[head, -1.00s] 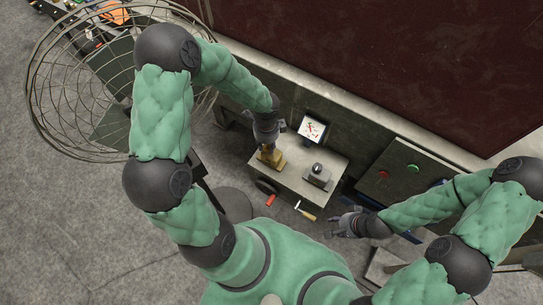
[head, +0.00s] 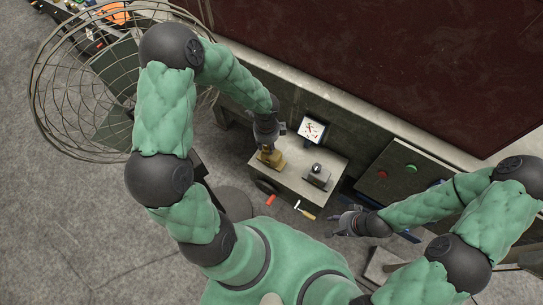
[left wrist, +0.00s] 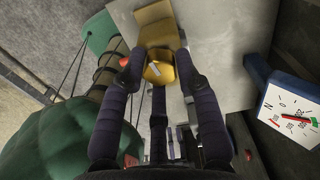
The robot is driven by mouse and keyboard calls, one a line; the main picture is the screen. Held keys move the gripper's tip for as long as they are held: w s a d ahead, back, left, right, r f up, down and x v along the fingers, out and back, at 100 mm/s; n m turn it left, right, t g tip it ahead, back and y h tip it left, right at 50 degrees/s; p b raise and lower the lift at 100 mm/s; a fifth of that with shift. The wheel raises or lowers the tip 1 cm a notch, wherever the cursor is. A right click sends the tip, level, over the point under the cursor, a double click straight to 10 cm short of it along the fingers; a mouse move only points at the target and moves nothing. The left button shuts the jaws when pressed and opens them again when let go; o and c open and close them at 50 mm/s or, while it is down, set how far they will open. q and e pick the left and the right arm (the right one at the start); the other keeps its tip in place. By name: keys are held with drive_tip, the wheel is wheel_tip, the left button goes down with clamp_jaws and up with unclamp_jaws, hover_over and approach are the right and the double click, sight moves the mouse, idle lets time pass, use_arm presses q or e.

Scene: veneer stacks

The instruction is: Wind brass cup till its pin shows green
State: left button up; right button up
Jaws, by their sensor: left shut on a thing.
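The brass cup (left wrist: 160,74) sits between the fingers of my left gripper (left wrist: 158,70) in the left wrist view, with a brass block (left wrist: 156,22) beside it. A small pale bar shows inside the cup's mouth; I see no green on it. In the head view my left gripper (head: 267,142) is shut on the brass cup from above, and the gripper hides most of the cup. Brass (head: 273,158) shows just below it on the grey bench. My right gripper (head: 342,223) hangs right of the bench, apart from everything there; its fingers are too small to read.
A tilted gauge board (head: 312,129) with red marks stands at the bench's back. A grey block with a dark knob (head: 317,175) sits right of the cup. Red-handled (head: 271,199) and yellow-handled (head: 305,211) tools lie by the front. A wire cage (head: 75,85) stands left.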

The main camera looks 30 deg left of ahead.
use_arm(q)
drive_tip(key=shift+m+p, duration=0.3)
drive_tip(key=shift+m, duration=0.2)
drive_tip(key=o, duration=0.8)
wheel_tip(320, 180, up, 6)
drive_tip(key=p, duration=0.5)
idle(0.5)
